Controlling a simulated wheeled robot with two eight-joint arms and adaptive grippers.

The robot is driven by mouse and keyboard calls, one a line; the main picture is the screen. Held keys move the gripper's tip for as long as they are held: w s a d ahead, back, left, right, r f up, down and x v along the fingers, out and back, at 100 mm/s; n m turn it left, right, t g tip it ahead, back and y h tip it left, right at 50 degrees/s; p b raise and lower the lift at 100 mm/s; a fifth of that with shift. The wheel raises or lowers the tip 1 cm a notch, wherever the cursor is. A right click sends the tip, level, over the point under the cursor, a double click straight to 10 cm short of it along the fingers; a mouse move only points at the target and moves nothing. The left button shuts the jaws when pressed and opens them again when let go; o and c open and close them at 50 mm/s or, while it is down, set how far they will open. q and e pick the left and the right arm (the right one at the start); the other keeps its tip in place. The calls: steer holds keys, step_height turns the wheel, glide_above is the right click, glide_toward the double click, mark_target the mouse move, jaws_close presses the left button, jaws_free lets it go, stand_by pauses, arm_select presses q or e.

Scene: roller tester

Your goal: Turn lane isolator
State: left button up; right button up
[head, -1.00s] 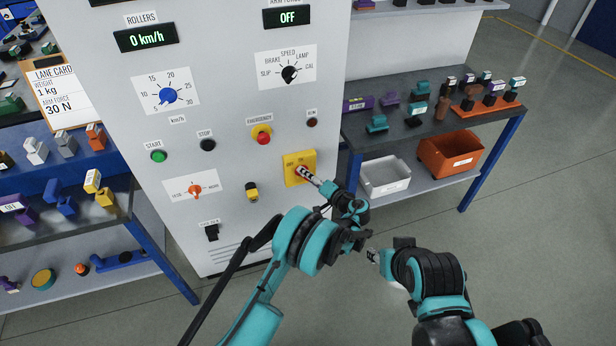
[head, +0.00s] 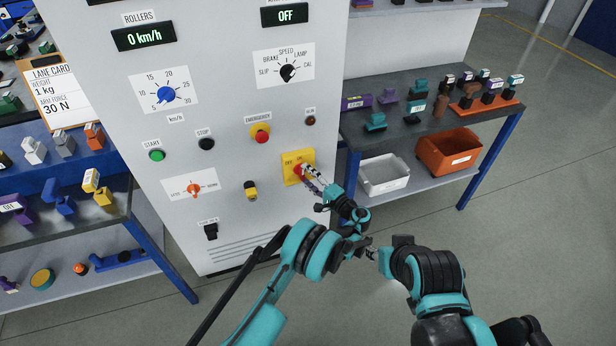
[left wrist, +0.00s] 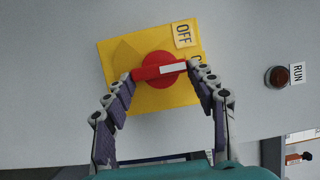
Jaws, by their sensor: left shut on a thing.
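The lane isolator is a red rotary handle with a white mark on a yellow plate (head: 291,171), low on the right of the grey cabinet front. In the left wrist view the red handle (left wrist: 160,70) lies nearly level across the yellow plate (left wrist: 125,50), slightly tilted, with an OFF label beside it. My left gripper (head: 307,172) is at the handle, its fingers (left wrist: 165,75) one at each end, shut on it. They hide part of the second label. My right gripper (head: 372,254) hangs in front of the cabinet, away from the isolator; its jaws are too small to judge.
A red RUN lamp (left wrist: 277,77) sits near the plate. The emergency button (head: 262,136) is above left, and a yellow-black knob (head: 251,190) is left of the isolator. A shelf table with bins (head: 449,153) stands right. Floor in front is clear.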

stand_by(0.3)
arm_select(q)
steer(key=o, duration=1.2)
steer(key=shift+c, duration=0.2)
steer(key=v, duration=0.7)
steer(key=shift+s+d, duration=0.15)
steer(key=shift+s, duration=0.05)
